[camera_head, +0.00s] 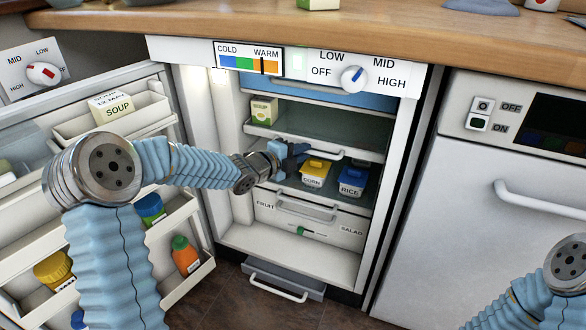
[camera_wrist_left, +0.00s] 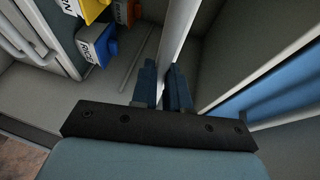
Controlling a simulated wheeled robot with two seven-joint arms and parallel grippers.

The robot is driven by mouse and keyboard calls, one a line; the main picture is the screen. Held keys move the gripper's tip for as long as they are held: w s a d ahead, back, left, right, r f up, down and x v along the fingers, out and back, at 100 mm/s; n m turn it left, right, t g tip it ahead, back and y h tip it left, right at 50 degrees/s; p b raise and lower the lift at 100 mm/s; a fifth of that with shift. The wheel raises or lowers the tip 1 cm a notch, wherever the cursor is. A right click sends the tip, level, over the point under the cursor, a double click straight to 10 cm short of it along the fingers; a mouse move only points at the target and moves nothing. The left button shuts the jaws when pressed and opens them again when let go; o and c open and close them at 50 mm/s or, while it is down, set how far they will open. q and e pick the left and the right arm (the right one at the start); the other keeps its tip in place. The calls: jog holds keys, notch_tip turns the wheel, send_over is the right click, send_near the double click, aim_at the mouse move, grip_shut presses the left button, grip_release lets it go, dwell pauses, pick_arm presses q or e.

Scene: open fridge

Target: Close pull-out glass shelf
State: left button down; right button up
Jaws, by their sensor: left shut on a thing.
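The glass shelf (camera_head: 335,124) is in the upper part of the open fridge, with a white front edge and a handle bar. My left gripper (camera_head: 290,160) is at the left part of this front. In the left wrist view, my left gripper (camera_wrist_left: 165,82) has its two blue fingers on either side of a white bar (camera_wrist_left: 179,32), shut on it. The bar appears to be the shelf's front handle; the fingers partly hide it. A carton (camera_head: 263,110) stands at the shelf's left end. My right gripper is out of view; only part of that arm shows at lower right.
Below are a yellow corn box (camera_head: 315,172) and a blue rice box (camera_head: 353,180), also near my fingers in the wrist view. Under them is a fruit and salad drawer (camera_head: 310,222). The open fridge door (camera_head: 190,275), with loaded racks, stands at left beneath my left arm.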

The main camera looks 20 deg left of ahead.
pick_arm(q)
jog(key=shift+w, duration=0.4)
jog(key=shift+s, duration=0.1)
jog(key=c, duration=1.1)
grip_release()
jog(key=shift+c, duration=0.2)
jog(key=p+v, duration=0.1)
jog(key=v, duration=1.3)
